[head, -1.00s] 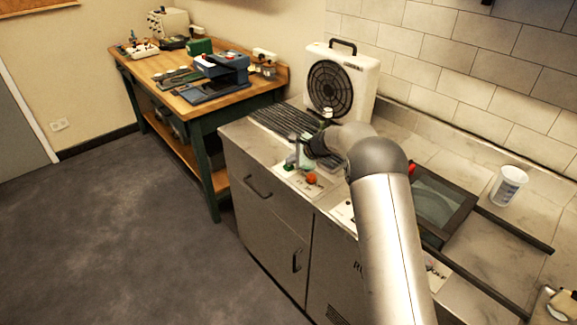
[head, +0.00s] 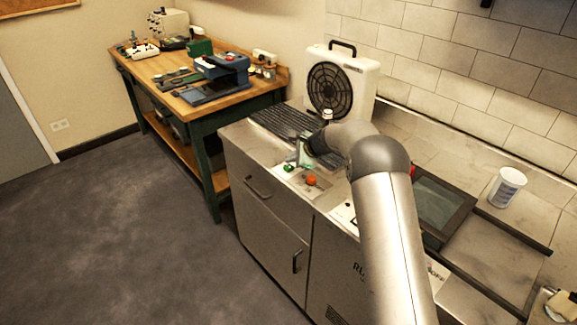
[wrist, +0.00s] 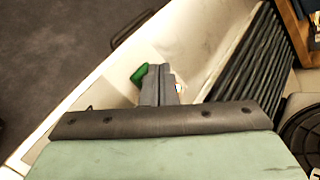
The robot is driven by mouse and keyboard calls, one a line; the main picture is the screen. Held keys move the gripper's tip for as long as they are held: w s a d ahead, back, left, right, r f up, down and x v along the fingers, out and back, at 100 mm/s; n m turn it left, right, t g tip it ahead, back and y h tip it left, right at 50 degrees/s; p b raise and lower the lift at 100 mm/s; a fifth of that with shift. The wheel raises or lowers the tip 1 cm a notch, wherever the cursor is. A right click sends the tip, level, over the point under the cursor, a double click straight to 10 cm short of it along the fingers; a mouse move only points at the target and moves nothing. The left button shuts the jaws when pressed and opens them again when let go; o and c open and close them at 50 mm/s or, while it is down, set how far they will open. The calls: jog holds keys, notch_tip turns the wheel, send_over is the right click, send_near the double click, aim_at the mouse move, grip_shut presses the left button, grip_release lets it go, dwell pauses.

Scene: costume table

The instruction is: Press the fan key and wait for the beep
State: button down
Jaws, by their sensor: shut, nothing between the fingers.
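My gripper (head: 300,161) is shut and empty, pointing down over a small pale panel on the counter's front left. In the wrist view, its closed fingertips (wrist: 157,72) are beside a green key (wrist: 140,75) and partly overlap it. The green key (head: 289,168) also shows in the head view, just left of the fingers. I cannot tell whether the fingers touch it. An orange-red knob (head: 311,180) sits on the same panel, to the right. The white fan unit (head: 366,85) with its round black grille stands upright behind. No key label is readable.
A black ribbed drain rack (head: 275,122) lies between the panel and the fan. A dark-framed glass-topped panel (head: 440,205) and a white cup (head: 507,187) are to the right. A wooden workbench (head: 222,103) with tools stands at the back left.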

aim_at(292, 167)
jog(key=shift+r+p, duration=1.5)
jog(key=shift+r, duration=1.05)
jog(key=s+d+r+n+g+h, duration=0.1)
jog(key=s+d+r+n, duration=0.25)
jog(key=s, duration=0.45)
jog(key=s+d+r+n+h, duration=0.15)
jog(key=s+d+r, duration=0.25)
jog(key=s, duration=0.4)
jog(key=s+d+r+n+g+h, duration=0.1)
jog(key=s+d+r+n, duration=0.25)
jog(key=s, duration=0.45)
jog(key=s+d+f+n+g+h, duration=0.1)
jog(key=s+d, duration=0.4)
jog(key=s, duration=0.8)
jog(key=s+d+f+n+h, duration=0.1)
jog(key=s+d+n+h, duration=0.2)
jog(key=s, duration=1.1)
jog(key=d+n, duration=0.2)
jog(key=shift+f+n+g+b, duration=0.3)
jog(key=shift+n+g+b, duration=0.05)
jog(key=shift+g+b, duration=0.05)
